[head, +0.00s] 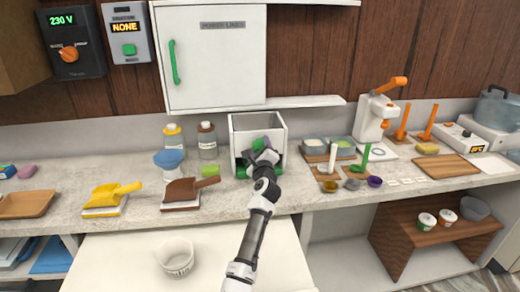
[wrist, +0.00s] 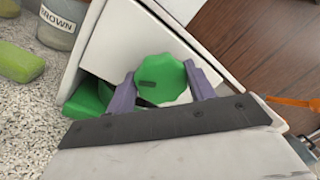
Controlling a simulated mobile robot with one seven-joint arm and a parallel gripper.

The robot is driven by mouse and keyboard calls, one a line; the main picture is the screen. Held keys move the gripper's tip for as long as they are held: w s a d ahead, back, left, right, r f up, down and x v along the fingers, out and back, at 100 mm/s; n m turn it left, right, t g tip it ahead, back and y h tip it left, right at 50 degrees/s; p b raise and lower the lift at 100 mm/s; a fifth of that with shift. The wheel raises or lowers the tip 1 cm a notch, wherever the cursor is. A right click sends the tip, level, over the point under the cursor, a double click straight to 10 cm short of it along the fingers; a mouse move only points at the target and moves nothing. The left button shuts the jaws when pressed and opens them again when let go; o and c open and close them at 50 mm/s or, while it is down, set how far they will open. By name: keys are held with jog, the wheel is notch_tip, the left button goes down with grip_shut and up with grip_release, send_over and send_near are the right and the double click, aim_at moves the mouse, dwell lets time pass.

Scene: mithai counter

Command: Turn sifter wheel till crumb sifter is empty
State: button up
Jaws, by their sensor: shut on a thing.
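The crumb sifter is a white box (head: 239,133) standing at the back of the counter, left of the middle of the head view. It also shows in the wrist view (wrist: 120,50). Its green wheel (wrist: 162,80) is a knobbed disc on the front face. My gripper (wrist: 160,88) is shut on the wheel, with one purple-grey finger on each side of it. In the head view my gripper (head: 262,155) covers much of the wheel. A green piece (wrist: 88,103) shows low in the box's opening. I cannot see whether crumbs are inside the sifter.
Small bowls and green-handled tools (head: 365,157) crowd the counter to the right. A white cabinet (head: 210,60) hangs above.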

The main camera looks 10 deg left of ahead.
jog(key=shift+m, duration=0.6)
jog(key=o, duration=1)
jog(key=shift+c, duration=0.2)
jog(key=b+v, duration=0.3)
jog(key=v, duration=1)
jog(key=shift+s+b, duration=0.4)
jog(key=shift+r, duration=0.1)
